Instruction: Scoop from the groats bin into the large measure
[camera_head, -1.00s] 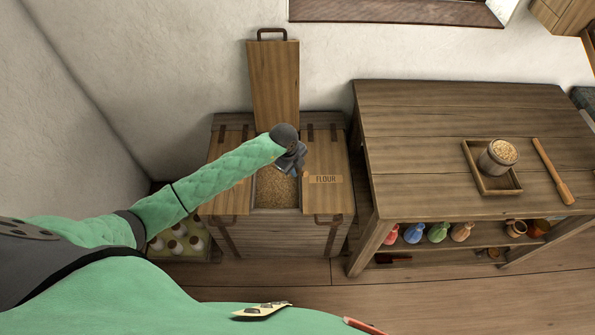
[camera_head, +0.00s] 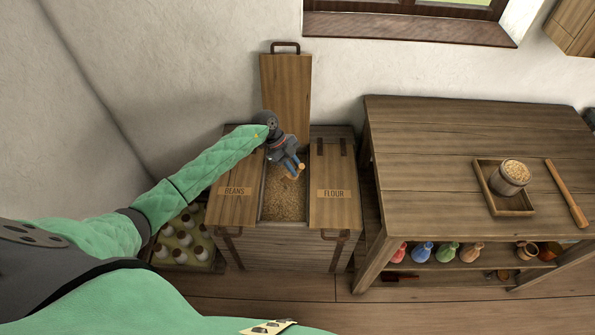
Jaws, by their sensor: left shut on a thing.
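The open middle compartment of the wooden chest is the groats bin (camera_head: 285,205), filled with tan grain. Its lid (camera_head: 286,95) stands upright behind it. A round jar of grain, probably the large measure (camera_head: 511,180), stands in a wooden tray (camera_head: 510,210) on the table at the right. My right gripper is not in view.
Closed lids marked BEANS (camera_head: 234,190) and FLOUR (camera_head: 334,192) flank the opening. The table (camera_head: 430,150) has clear room left of the tray; a wooden rolling-pin-like stick (camera_head: 567,194) lies right of it. Coloured bottles (camera_head: 422,252) stand on its shelf. A bottle crate (camera_head: 184,238) is left of the chest.

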